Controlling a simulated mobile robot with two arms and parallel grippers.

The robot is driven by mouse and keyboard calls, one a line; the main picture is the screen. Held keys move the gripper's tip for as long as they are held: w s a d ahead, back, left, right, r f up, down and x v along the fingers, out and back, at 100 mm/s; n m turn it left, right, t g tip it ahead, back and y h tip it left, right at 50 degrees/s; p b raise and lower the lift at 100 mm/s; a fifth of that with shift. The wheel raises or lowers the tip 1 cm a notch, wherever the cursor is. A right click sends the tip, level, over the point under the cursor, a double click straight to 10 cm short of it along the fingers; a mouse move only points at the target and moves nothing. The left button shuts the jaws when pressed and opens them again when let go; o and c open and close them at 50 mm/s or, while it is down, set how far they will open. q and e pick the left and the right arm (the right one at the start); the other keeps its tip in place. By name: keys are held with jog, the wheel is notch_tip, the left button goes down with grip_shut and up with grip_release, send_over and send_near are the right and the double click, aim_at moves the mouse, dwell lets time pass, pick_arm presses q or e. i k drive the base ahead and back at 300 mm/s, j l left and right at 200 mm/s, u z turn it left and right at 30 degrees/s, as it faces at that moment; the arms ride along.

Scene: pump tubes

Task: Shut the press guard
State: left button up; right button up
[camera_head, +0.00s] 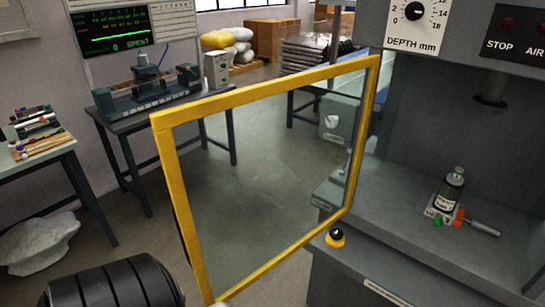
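The press guard (163,160) is a clear panel in a yellow frame. It stands swung open to the left of the press (460,130), its right edge close to the press's front left side. The press opening is uncovered. Inside it a dark bottle (449,190) with a pale label and green cap stands upright on a small fixture (440,215) with red and green parts. The guard's lower left corner runs near the bottom of the view, where a small pale bit shows that I cannot identify. Neither of my grippers can be made out.
A bench with a blue-grey device (152,84) stands behind the guard. A side table (38,158) and a white sack (38,243) are at left. A dark ribbed shape fills the bottom left.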

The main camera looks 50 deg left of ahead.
aim_at(162, 121)
jog(key=k+j+z, duration=0.1)
jog(key=j, duration=0.3)
jog(key=k+j+z, duration=0.15)
jog(key=k+j, duration=0.2)
jog(key=k+j+z, duration=0.1)
jog(key=j, duration=0.3)
jog(key=j+z, duration=0.35)
jog(key=j, duration=1.3)
jog(key=i, duration=0.05)
